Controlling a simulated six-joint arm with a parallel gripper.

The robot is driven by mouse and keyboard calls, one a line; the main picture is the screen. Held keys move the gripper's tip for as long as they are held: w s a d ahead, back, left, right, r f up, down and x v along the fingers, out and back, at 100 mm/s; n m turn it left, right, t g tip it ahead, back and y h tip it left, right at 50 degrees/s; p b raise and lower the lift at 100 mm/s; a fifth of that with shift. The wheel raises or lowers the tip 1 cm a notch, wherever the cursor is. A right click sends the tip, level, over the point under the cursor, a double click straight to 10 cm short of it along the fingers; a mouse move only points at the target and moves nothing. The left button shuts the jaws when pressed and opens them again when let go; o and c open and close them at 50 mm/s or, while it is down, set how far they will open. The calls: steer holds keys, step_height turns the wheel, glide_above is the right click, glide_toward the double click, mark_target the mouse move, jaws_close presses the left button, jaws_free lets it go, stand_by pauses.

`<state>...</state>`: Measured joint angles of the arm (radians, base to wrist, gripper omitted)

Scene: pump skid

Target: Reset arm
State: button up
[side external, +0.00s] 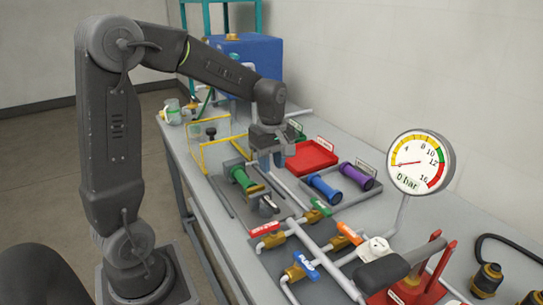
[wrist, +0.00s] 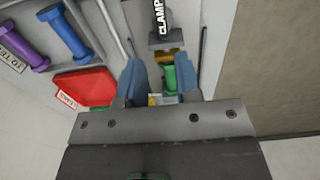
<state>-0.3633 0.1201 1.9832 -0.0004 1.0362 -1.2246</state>
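My gripper (side external: 271,161) hangs above the bench, pointing down, near the red tray. In the wrist view its two blue-grey fingers (wrist: 161,75) stand apart with nothing held between them. A green cylinder (side external: 241,176) lies in the clamp fixture (side external: 262,203) below and to the left of my gripper in the side view. In the wrist view the green cylinder (wrist: 169,78) shows below and beyond the fingers, partly hidden by them, with the part marked CLAMP (wrist: 160,20) above it in the picture.
A red tray (side external: 311,157) looks empty. Blue (side external: 324,188) and purple (side external: 357,176) cylinders lie in holders. A yellow frame (side external: 203,158) stands at left. Valves and pipes (side external: 301,268) and a gauge (side external: 420,163) reading near 0 bar are at front right. The space above the bench is mostly clear.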

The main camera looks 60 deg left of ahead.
steer(key=shift+r, duration=0.95)
steer(key=s+d+r+m+t, duration=0.2)
steer(key=s+d+m, duration=0.4)
steer(key=m, duration=0.3)
steer(key=s+d+r+m+t, duration=0.3)
steer(key=s+d+m, duration=0.4)
steer(key=s+m, duration=0.1)
steer(key=shift+s+m+t, duration=0.3)
steer(key=shift+s+m, duration=0.05)
steer(key=shift+m, duration=0.25)
